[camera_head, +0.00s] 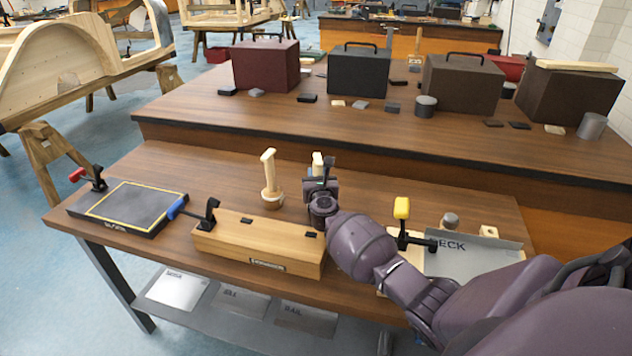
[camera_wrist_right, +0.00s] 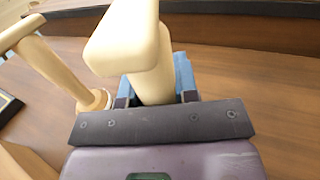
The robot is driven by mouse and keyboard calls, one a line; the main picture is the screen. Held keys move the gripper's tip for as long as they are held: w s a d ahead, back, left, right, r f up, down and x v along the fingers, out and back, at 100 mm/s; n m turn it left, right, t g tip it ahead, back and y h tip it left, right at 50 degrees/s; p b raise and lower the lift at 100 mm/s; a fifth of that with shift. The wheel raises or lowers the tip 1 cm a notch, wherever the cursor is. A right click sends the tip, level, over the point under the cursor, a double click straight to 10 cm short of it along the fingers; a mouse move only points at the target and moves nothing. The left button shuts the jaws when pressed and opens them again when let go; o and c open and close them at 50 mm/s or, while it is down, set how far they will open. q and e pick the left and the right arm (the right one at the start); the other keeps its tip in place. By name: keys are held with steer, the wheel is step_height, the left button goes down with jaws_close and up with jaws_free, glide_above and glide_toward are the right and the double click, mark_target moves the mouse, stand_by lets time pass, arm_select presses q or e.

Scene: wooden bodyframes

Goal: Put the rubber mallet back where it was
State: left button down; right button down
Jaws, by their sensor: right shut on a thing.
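My right gripper (camera_head: 321,187) is low over the front workbench, behind the wooden box. It is shut on a pale, wooden-looking tool with a blocky upper end (camera_head: 317,160), which I take to be the mallet. In the right wrist view the tool (camera_wrist_right: 150,75) stands up between the blue-padded fingers (camera_wrist_right: 155,95). Its lower end is hidden, so I cannot tell whether it touches the bench. A similar pale tool (camera_head: 269,172) stands upright to the left on a round base; it also shows in the right wrist view (camera_wrist_right: 52,72). My left gripper is not in view.
A wooden box (camera_head: 255,245) lies in front of the gripper. A black yellow-lined board (camera_head: 130,207) with clamps is at the left. A yellow-handled clamp (camera_head: 402,209) and grey plate (camera_head: 470,256) are at the right. Toolboxes (camera_head: 358,73) stand on the raised bench behind.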

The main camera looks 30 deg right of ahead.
steer(key=shift+f, duration=0.35)
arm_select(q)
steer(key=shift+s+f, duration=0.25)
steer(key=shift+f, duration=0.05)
arm_select(e)
steer(key=shift+r, duration=0.1)
steer(key=shift+f, duration=0.2)
steer(key=c, duration=0.9)
jaws_free()
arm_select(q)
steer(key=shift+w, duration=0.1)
arm_select(e)
steer(key=shift+r, duration=0.1)
